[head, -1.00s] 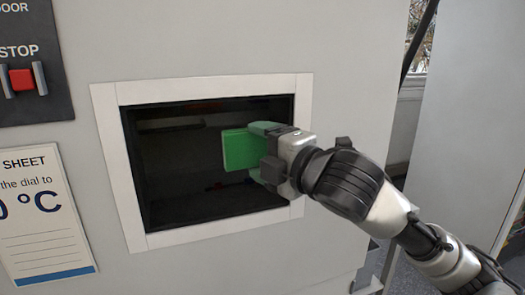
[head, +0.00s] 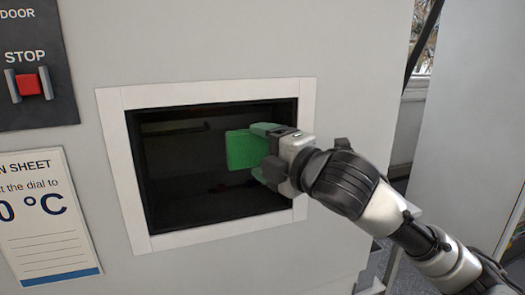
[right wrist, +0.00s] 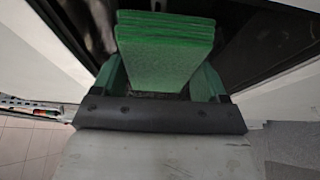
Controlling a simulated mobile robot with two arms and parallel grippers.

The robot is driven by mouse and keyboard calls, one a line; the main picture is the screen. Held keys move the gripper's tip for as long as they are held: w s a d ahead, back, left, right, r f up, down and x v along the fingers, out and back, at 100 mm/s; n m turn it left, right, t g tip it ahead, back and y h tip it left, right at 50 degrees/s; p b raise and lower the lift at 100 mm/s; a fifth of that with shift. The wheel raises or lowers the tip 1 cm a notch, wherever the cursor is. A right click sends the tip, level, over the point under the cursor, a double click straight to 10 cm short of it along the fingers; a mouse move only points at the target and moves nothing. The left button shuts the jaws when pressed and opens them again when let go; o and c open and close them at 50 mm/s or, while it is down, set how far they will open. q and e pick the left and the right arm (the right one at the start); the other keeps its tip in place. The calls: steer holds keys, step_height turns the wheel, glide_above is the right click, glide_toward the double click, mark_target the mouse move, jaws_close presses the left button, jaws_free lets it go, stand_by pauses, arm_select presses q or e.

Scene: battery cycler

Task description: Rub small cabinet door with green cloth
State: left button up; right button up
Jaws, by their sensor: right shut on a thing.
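The green cloth (head: 245,150) is a folded, layered pad held in my right gripper (head: 262,153), in front of the small cabinet door (head: 195,208), a dark glossy panel in a white frame. In the right wrist view the cloth (right wrist: 165,50) sits between the two green fingers of the gripper (right wrist: 165,78), which are shut on it. The cloth is over the upper right part of the dark panel. I cannot tell whether it touches the surface. My left gripper is not in view.
A white frame (head: 122,190) surrounds the dark panel. A red STOP button (head: 29,85) on a dark plate and an instruction sheet (head: 48,225) are on the grey cabinet face at left. Another grey cabinet (head: 470,120) stands at right beyond a gap.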

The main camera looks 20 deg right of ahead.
steer(key=d, duration=0.3)
steer(key=shift+r+p, duration=0.1)
steer(key=shift+p, duration=0.25)
steer(key=shift+a+p, duration=1)
steer(key=shift+a, duration=0.75)
steer(key=shift+d, duration=0.1)
steer(key=shift+s+d, duration=0.1)
steer(key=shift+s, duration=0.25)
steer(key=shift+s+p, duration=0.35)
steer(key=shift+s, duration=2.35)
